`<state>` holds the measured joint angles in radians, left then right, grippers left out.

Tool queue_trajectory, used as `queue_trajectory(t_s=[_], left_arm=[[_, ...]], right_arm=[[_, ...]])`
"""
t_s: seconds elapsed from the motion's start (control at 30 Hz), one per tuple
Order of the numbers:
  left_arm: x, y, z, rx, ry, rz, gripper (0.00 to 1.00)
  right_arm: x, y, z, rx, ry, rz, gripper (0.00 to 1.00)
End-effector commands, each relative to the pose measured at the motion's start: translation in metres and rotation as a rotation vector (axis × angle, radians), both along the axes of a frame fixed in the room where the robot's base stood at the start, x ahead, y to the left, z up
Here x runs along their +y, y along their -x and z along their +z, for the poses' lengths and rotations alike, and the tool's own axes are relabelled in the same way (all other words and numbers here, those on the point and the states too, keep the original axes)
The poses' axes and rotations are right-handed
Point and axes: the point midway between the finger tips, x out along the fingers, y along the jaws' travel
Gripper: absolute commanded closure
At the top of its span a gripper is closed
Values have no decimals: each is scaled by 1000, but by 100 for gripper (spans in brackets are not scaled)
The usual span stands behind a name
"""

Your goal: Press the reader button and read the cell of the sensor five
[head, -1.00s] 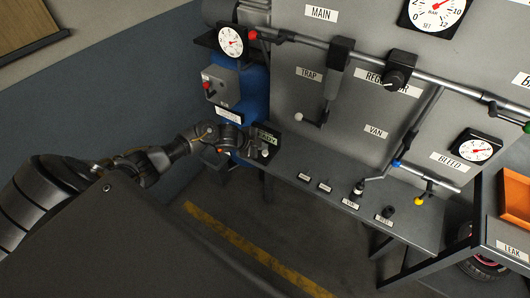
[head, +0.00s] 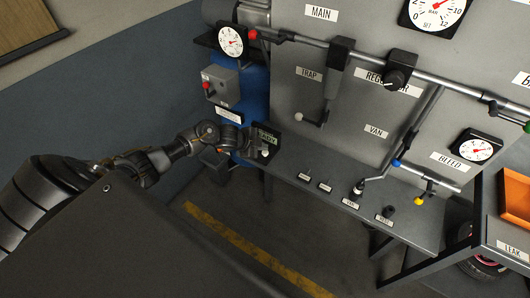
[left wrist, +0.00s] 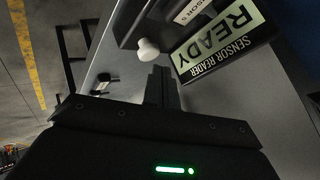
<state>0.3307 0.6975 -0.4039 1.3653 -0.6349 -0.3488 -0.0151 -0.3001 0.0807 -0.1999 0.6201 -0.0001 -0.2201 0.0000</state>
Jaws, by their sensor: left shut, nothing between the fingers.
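The sensor reader (left wrist: 226,38) fills the upper right of the left wrist view, upside down, with READY on its pale green face. It also shows in the head view (head: 268,136) at the left end of the bench. A white round knob (left wrist: 148,48) stands beside the reader; whether it is the button or part of a sensor I cannot tell. A label partly reading SENSOR 5 (left wrist: 191,9) is cut off at the top edge. My left gripper (left wrist: 161,88) is shut and empty, its tips just short of the knob in the picture; contact is not clear. My right gripper is not in view.
The grey bench (head: 310,205) carries small labelled fittings to the right of the reader. The panel (head: 320,90) behind holds pipes, valves and gauges. A blue unit (head: 254,85) with a red switch stands at the left. Floor in front is open.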

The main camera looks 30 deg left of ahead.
Motion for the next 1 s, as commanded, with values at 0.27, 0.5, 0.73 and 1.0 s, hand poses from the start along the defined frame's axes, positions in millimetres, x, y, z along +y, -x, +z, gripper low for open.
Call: queue_trajectory(t_s=[0.27,0.5,0.73,1.0], left_arm=[[0,0,-6,0,0,0,100],[-1,0,-6,0,0,0,100],[-1,0,-8,0,0,0,100],[-1,0,-12,0,1,-1,100]], right_arm=[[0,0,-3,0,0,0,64],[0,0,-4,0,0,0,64],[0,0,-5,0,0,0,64],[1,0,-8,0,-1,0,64]])
